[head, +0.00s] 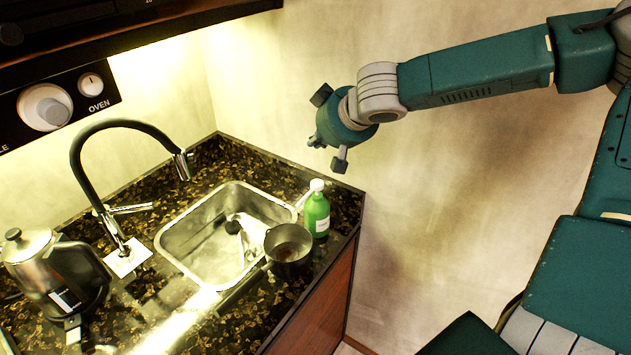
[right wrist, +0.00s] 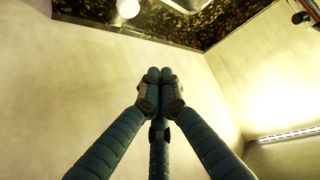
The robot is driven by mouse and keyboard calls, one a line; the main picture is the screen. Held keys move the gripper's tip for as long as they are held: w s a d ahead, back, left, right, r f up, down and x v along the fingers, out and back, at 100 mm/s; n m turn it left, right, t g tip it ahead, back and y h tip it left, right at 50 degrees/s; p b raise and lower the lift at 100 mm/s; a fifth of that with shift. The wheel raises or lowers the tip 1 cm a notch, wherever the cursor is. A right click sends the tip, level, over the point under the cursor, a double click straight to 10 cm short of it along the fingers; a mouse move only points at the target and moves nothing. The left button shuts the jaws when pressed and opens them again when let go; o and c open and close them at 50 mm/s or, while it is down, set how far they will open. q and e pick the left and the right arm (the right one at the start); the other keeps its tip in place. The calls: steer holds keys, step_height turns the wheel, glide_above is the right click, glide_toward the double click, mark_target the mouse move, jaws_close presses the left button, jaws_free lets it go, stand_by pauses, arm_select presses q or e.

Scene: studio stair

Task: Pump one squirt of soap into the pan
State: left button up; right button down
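The green soap bottle (head: 317,214) with a white pump top stands upright on the counter, right of the sink. Its white top also shows at the upper edge of the right wrist view (right wrist: 128,8). The small metal pan (head: 289,254) sits just in front of the bottle, at the sink's right rim. Its inside looks brownish and its handle points lower left. My right gripper (head: 318,139) is in the air above and behind the bottle, apart from it. In the right wrist view its fingers (right wrist: 160,76) meet at the tips with nothing between them. My left gripper is out of view.
The steel sink (head: 190,262) has a dark arched faucet (head: 76,150) behind it. A kettle (head: 50,275) stands at the left. The dark speckled counter (head: 345,205) ends just right of the bottle. The wall (head: 265,80) is close behind; an oven panel (head: 60,105) is upper left.

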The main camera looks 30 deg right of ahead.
mark_target(315, 182)
step_height(315, 182, down, 8)
steer(key=b, duration=0.7)
steer(key=shift+f, duration=0.1)
steer(key=shift+f+b, duration=0.35)
steer(key=shift+b, duration=0.05)
stand_by(0.9)
steer(key=shift+f+b, duration=0.35)
steer(key=shift+b, duration=0.05)
steer(key=shift+f+b, duration=0.95)
steer(key=shift+f, duration=0.1)
stand_by(0.7)
steer(key=shift+r, duration=0.1)
steer(key=shift+r+p, duration=1.1)
steer(key=shift+r, duration=0.2)
